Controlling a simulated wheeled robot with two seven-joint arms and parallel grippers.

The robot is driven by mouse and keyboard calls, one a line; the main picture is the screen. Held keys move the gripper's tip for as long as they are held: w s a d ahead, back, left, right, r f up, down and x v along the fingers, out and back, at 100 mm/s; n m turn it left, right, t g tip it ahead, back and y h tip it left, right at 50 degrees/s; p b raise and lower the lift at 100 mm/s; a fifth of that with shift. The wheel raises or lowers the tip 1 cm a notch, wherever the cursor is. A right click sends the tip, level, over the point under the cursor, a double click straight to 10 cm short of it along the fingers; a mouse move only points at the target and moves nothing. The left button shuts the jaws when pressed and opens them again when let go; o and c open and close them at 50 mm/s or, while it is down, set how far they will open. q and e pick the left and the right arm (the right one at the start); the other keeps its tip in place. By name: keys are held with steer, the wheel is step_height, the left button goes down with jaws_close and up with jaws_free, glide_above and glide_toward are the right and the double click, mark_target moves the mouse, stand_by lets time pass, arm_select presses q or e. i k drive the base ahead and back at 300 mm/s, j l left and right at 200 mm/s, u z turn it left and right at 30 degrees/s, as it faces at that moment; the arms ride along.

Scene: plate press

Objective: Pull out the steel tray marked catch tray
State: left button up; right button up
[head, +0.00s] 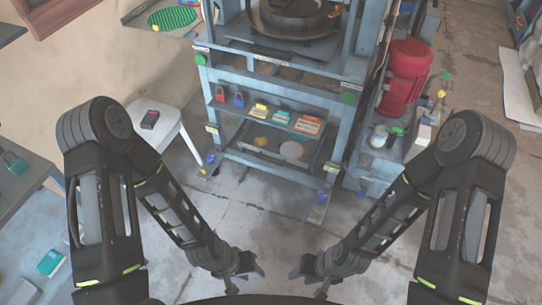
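A dark, shallow metal tray (272,160) sits low in the blue press frame (345,118), under the shelf of small items. A yellowish patch and a round pale shape show in it. Its marking is too small to read, so I cannot tell whether it is the catch tray. My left gripper (248,279) is open and empty, in front of and below the press in the picture. My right gripper (308,279) is open and empty beside it. Both are well apart from the tray.
A shelf (240,112) with padlocks and small coloured boxes lies above the tray. A red motor (404,78) stands on the right. A white stool (165,125) holds a dark device on the left. The floor before the press is clear.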

mark_target(260, 138)
steer(key=i+l, duration=1.15)
